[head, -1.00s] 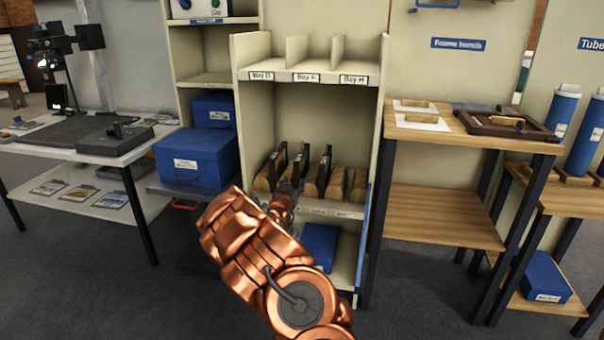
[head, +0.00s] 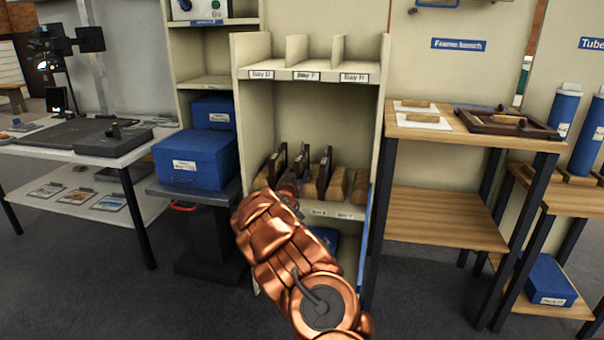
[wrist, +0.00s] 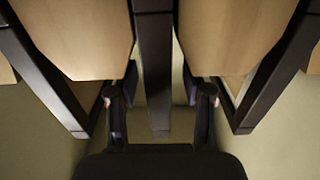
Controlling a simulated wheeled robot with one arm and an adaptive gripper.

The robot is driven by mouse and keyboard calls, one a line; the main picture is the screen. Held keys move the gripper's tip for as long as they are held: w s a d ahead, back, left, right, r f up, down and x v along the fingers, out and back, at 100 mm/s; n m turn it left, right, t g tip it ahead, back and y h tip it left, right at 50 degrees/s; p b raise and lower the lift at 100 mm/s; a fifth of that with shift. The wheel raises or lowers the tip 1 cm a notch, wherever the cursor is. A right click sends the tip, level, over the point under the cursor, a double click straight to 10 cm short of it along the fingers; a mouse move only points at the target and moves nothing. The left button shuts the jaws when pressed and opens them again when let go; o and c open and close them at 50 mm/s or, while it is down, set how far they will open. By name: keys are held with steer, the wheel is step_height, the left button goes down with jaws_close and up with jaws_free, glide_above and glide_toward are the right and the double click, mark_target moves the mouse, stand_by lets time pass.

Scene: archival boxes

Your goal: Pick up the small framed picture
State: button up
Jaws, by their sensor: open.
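Three small dark-framed pictures stand on edge between wooden blocks in the middle shelf of the bay unit; the middle framed picture (head: 304,160) has one on its left (head: 282,160) and one on its right (head: 325,165). In the wrist view, a dark frame (wrist: 155,60) hangs edge-on between my open fingers, with a gap on each side. My gripper (wrist: 161,95) is at the frame's near end. In the head view my arm hides most of the gripper. The picture face is not visible. I cannot tell for certain which frame is the one between the fingers.
Wooden blocks (wrist: 75,40) and dark frames stand close on both sides of my fingers. The bay unit's walls (head: 375,130) bound the shelf. A blue box (head: 197,158) is at left, and a wooden bench (head: 460,130) at right.

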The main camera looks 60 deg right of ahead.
steer(key=shift+d, duration=0.2)
jaws_close()
stand_by(0.4)
